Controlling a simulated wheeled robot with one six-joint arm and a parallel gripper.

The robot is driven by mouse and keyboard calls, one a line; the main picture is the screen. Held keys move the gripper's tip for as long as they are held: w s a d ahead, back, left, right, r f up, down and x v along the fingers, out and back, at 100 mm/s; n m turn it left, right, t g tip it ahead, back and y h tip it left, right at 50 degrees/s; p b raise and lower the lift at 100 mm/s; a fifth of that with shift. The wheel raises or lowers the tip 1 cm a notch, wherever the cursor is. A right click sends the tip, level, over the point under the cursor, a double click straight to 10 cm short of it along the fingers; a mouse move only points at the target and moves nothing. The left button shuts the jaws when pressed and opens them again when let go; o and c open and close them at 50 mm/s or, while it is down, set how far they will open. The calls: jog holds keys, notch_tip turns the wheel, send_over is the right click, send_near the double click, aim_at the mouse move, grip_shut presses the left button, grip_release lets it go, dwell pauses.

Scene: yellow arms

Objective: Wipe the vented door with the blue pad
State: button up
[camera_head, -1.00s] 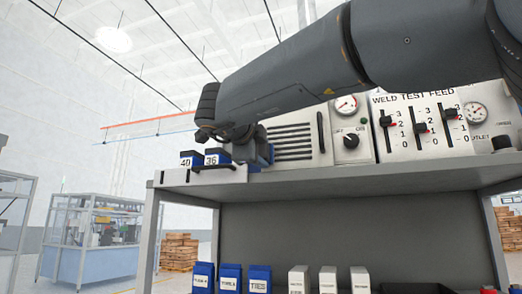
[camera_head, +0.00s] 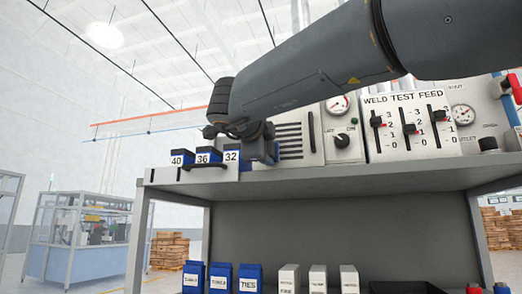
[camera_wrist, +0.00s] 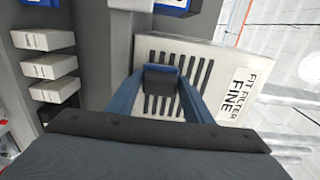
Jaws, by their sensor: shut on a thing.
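The vented door (camera_head: 291,142) is a pale panel with dark horizontal slots on the shelf unit. It also shows in the wrist view (camera_wrist: 218,62), lettered "FIT FILTER FINE". My gripper (camera_head: 262,148) is in front of the door's left part and hides some of it. In the wrist view, my gripper (camera_wrist: 161,84) has its two blue fingers closed on a small dark block with a blue edge, the blue pad (camera_wrist: 161,70). The pad overlaps the slots in that view. I cannot tell whether it touches the door.
Blue boxes labelled 40, 36 and 32 (camera_head: 203,156) stand on the shelf (camera_head: 330,182) left of the door. A dial panel (camera_head: 340,140) and the weld test feed panel (camera_head: 408,128) are to the right. Blue and white boxes stand on the lower level.

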jog(key=shift+w+p, duration=0.15)
jog(key=shift+p, duration=0.15)
jog(key=a, duration=0.1)
jog(key=w+a+p, duration=0.1)
jog(key=a, duration=0.1)
jog(key=shift+w+a+p, duration=0.25)
jog(key=shift+a+p, duration=0.1)
jog(key=shift+p, duration=0.05)
jog(key=shift+s+a+f, duration=0.1)
jog(key=shift+v, duration=2.8)
